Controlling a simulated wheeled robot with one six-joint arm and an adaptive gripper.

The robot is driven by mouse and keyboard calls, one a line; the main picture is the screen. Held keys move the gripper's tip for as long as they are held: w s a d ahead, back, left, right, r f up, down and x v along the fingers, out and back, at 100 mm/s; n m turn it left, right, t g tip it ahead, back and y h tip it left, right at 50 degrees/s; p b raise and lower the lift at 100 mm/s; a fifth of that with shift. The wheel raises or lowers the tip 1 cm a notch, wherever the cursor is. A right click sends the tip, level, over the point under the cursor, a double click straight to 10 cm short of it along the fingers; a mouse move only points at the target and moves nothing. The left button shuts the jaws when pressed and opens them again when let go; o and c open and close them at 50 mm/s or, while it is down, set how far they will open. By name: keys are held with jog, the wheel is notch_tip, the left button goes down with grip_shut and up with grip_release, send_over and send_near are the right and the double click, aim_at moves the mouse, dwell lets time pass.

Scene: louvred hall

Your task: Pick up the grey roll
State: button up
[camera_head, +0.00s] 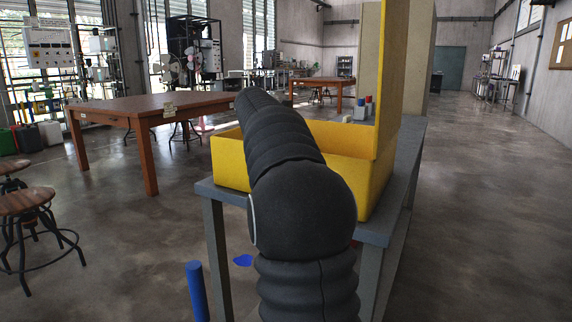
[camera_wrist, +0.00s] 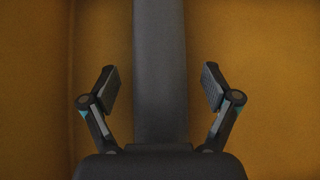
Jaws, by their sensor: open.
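A long dark grey shape that looks like the grey roll (camera_wrist: 160,70) runs down the middle of the wrist view against a yellow-orange surface. My gripper (camera_wrist: 161,88) is open, one finger on each side of it, with a gap on both sides. Its lower end meets the gripper's palm in the picture; I cannot tell whether they touch. In the head view my arm reaches over a yellow box (camera_head: 229,160) on a grey table. My gripper and the roll are hidden there behind the arm and the box walls.
The box has a tall yellow panel (camera_head: 392,70) on its right. A brown table (camera_head: 150,105) and stools (camera_head: 28,203) stand left. The floor on the right is clear.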

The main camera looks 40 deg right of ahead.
jog(key=shift+x, duration=0.8)
jog(key=c, duration=1.3)
jog(key=shift+r, duration=0.15)
notch_tip(320, 180, up, 10)
jog(key=p, duration=0.3)
